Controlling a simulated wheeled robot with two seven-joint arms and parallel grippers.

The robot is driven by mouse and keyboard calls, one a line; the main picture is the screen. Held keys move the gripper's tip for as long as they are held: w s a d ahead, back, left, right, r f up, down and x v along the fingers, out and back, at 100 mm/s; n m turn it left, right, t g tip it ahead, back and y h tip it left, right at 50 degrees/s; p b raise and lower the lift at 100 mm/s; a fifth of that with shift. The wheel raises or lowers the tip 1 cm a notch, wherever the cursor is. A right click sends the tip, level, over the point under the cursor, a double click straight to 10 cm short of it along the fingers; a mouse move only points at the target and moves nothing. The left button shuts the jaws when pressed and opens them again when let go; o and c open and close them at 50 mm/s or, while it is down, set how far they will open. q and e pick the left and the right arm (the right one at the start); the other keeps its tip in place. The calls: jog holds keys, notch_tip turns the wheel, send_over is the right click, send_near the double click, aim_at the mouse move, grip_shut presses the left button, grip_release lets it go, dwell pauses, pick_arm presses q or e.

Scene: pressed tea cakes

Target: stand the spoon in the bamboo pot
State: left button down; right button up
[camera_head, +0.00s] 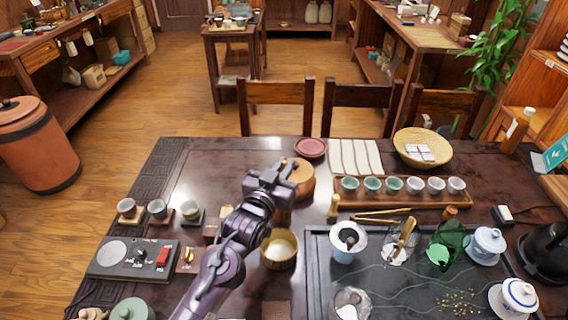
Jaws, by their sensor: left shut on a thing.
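My left gripper (277,178) reaches in over the middle of the dark table. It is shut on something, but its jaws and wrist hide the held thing. I cannot make out the spoon. A round orange-brown wooden vessel (302,181) shows just right of and behind the jaws, partly hidden by them. An open bamboo-coloured pot (279,261) with a pale inside stands nearer, right of my left forearm. I cannot tell for certain which is the bamboo pot. My right gripper is not in view.
A dark tea tray (415,275) with a white cup (347,254), a green glass vessel (446,246) and lidded bowls fills the right front. A wooden rack (405,195) holds several small cups. A grey panel (135,258) and small cups stand left. Bare table shows at left back.

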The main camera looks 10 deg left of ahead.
pick_arm(q)
notch_tip(320, 180, down, 2)
jog(key=shift+f+b, duration=0.15)
jog(key=shift+b, duration=0.35)
jog(key=shift+f, duration=0.55)
jog(key=c, duration=1.4)
grip_release()
jog(key=s+a+b, duration=0.1)
jog(key=s, duration=0.6)
jog(key=shift+s+a+b, duration=0.25)
jog(key=shift+s+b, duration=0.05)
jog(key=shift+b, duration=0.05)
